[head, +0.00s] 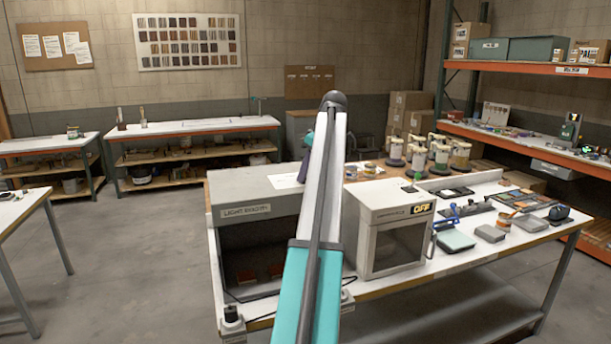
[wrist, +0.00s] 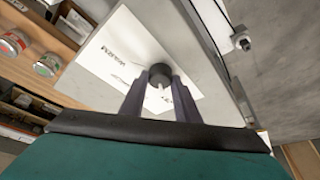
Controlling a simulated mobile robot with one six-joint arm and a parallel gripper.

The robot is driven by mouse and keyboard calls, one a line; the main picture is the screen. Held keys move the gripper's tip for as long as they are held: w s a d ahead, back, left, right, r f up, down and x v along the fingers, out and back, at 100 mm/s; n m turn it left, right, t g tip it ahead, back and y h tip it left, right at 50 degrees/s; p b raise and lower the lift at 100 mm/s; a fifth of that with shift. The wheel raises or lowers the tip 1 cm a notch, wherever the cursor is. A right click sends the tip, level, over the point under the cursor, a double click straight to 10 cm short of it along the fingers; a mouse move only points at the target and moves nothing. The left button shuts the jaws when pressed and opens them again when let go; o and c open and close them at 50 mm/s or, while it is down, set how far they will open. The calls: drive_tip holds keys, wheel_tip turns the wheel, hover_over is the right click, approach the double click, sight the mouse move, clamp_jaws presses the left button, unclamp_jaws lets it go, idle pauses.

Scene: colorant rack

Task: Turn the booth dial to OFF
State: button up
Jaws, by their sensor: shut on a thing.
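The booth dial (wrist: 160,72) is a dark round knob on a white printed card (wrist: 118,58) on top of the light booth, seen in the wrist view. My gripper (wrist: 160,84) is shut on the dial, a dark finger at each side of it. A small pale mark shows between the fingers, but I cannot tell which setting it points to. In the head view the light booth (head: 246,210) stands at the near left of the bench, its white card (head: 287,183) on top. My arm hides the dial and most of my gripper there.
A white cabinet (head: 385,213) with a sign reading OFF (head: 422,208) stands right of the booth. Cans (wrist: 47,65) show at the left in the wrist view.

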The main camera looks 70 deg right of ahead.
drive_tip(key=shift+s+f+n, duration=0.1)
drive_tip(key=shift+s+n, duration=0.05)
drive_tip(key=shift+n, duration=0.15)
drive_tip(key=o, duration=1)
drive_tip(key=shift+r, duration=0.25)
